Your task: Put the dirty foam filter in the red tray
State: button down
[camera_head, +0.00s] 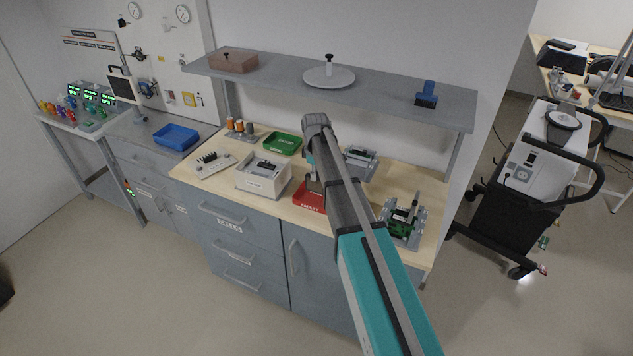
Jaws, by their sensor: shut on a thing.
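The red tray (303,207), with a white label on its front, sits on the wooden bench near the front edge. My arm reaches in from the lower right and hides the tray's right part. My gripper (314,187) points down at the tray, low over it or inside it; I cannot tell which. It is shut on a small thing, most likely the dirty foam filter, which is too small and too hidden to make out. I cannot tell whether that thing touches the tray floor.
A white box (262,184) stands left of the red tray, with a green tray (283,143) behind. A green-and-grey fixture (403,222) stands right. A grey shelf (380,98) hangs above the bench. A blue tray (176,137) is on the far-left counter.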

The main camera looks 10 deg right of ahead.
aim_at(315, 183)
jog(key=shift+w+f, duration=0.1)
jog(key=shift+w+f+b, duration=0.35)
jog(key=shift+f+b, duration=0.15)
jog(key=shift+b, duration=0.1)
jog(key=shift+f+b, duration=1.45)
jog(key=shift+f+b, duration=0.6)
jog(key=c, duration=0.5)
grip_release()
jog(key=shift+c, duration=0.2)
jog(key=shift+r, duration=0.2)
notch_tip(315, 183, up, 13)
jog(key=p, duration=1.3)
